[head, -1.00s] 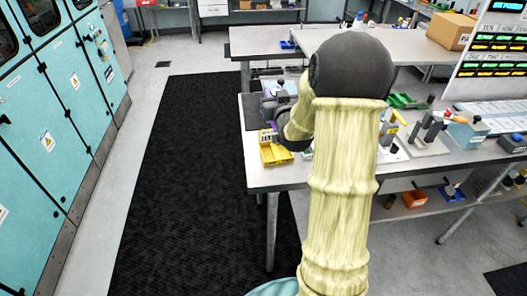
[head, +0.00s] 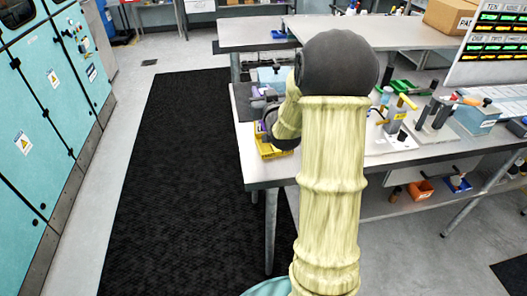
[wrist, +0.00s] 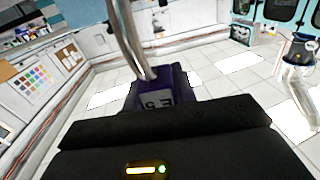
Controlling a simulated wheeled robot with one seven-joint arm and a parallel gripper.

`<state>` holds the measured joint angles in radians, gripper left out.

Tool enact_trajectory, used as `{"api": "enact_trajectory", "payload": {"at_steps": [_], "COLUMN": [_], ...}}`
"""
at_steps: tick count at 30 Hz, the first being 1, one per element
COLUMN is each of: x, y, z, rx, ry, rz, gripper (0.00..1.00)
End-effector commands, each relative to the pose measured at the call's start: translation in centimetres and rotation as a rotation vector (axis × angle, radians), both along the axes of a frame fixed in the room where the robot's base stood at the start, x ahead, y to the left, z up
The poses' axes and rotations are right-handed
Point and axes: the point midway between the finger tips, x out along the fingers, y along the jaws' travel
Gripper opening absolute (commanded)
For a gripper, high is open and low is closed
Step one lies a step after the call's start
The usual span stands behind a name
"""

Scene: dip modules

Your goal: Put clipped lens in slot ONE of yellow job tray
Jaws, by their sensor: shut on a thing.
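My gripper (wrist: 165,120) is shut on a purple piece (wrist: 158,92) with a pale marked label, seen in the wrist view. A curved metal rod rises beside the piece. Whether this is the clipped lens I cannot tell for sure. In the head view the yellow job tray (head: 268,152) lies at the near left corner of the bench (head: 262,178). My dark wrist and arm cover part of it, and its slots cannot be made out. The gripper's jaws are hidden behind my arm there.
A small purple item (head: 270,92) shows on the dark mat at the bench's left edge. Upright tools, including a grey handled one (head: 396,122), stand to the right of my arm. An orange bin (head: 421,190) sits on the lower shelf. The black floor mat (head: 165,170) is clear.

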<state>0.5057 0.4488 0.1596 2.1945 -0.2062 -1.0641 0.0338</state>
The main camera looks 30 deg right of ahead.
Motion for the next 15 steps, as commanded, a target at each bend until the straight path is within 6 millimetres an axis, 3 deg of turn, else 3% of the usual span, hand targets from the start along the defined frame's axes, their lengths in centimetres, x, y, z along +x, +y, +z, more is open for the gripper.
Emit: {"api": "enact_trajectory", "payload": {"at_steps": [8,15], "x": [0.0,0.0], "y": [0.0,0.0], "z": [-0.2,-4.0], "rx": [0.000,0.003], "ry": [0.000,0.006], "rz": [0.000,0.000], "gripper": [0.00,0.00]}}
